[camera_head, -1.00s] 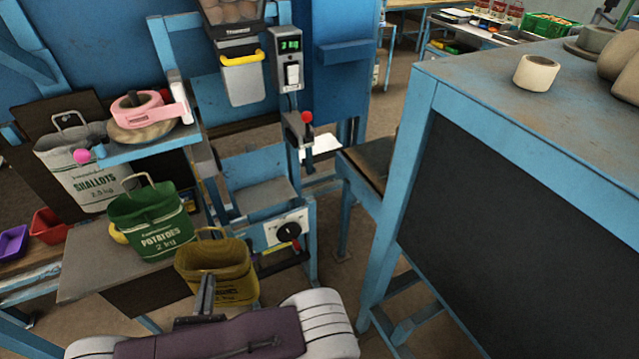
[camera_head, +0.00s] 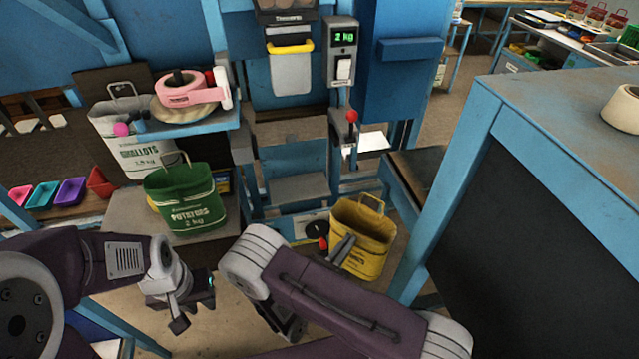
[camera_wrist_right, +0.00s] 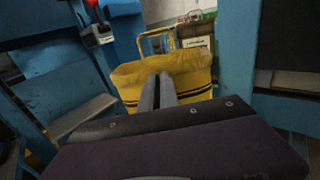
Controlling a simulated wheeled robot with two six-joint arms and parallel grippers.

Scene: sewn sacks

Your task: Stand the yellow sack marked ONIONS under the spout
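The yellow sack (camera_head: 372,250) has an open top and a loop handle; its printing is mostly hidden by my fingers. My right gripper (camera_head: 342,247) is shut on its near rim and holds it upright, right of the filling stand. In the right wrist view the fingers (camera_wrist_right: 157,92) lie close together over the rim of the sack (camera_wrist_right: 195,75), which shows dark stripes. The grey spout (camera_head: 291,72) with a yellow handle hangs under the hopper, above a grey shelf (camera_head: 298,188), left of the sack. My left gripper (camera_head: 195,303) looks open and empty at lower left.
A green POTATOES sack (camera_head: 186,200) stands on the left bench, with a white SHALLOTS sack (camera_head: 128,140) behind it. A blue-framed table (camera_head: 480,130) blocks the right.

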